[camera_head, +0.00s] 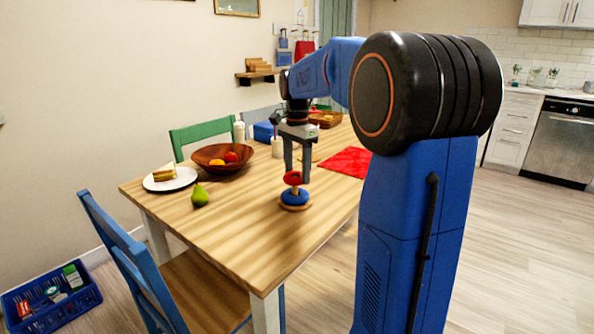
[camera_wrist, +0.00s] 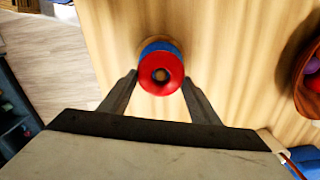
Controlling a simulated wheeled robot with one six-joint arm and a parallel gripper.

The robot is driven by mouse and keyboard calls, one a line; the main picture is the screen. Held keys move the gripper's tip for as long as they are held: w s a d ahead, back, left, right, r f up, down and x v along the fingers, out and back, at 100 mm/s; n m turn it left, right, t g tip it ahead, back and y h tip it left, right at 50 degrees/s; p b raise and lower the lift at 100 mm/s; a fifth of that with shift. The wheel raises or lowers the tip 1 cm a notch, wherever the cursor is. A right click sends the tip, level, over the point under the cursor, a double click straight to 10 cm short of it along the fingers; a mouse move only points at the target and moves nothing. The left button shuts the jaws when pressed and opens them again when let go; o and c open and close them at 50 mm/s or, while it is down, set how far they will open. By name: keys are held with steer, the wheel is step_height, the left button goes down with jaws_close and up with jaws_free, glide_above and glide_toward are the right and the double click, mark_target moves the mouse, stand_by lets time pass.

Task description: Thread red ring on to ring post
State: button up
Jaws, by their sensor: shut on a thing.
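The red ring (camera_head: 292,178) is between the fingers of my gripper (camera_head: 297,177), above the blue ring (camera_head: 295,198) on the ring post's wooden base (camera_head: 296,207). A little of the light wooden post shows between the red and blue rings. In the wrist view the red ring (camera_wrist: 148,79) lies between the fingertips of my gripper (camera_wrist: 161,78). A tan spot, apparently the post's top, shows in the ring's hole. The blue ring (camera_wrist: 160,46) peeks out behind it. How far the red ring is around the post is hard to tell.
The post stands on a wooden table (camera_head: 240,240). A green pear (camera_head: 200,195), a plate (camera_head: 158,185) with a sandwich and a wooden fruit bowl (camera_head: 213,160) are to the left. A red cloth (camera_head: 346,162) lies behind right. The table's front is clear.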

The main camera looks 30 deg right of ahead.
steer(key=o, duration=1.1)
step_height(320, 180, up, 17)
steer(key=shift+r, duration=0.2)
stand_by(0.6)
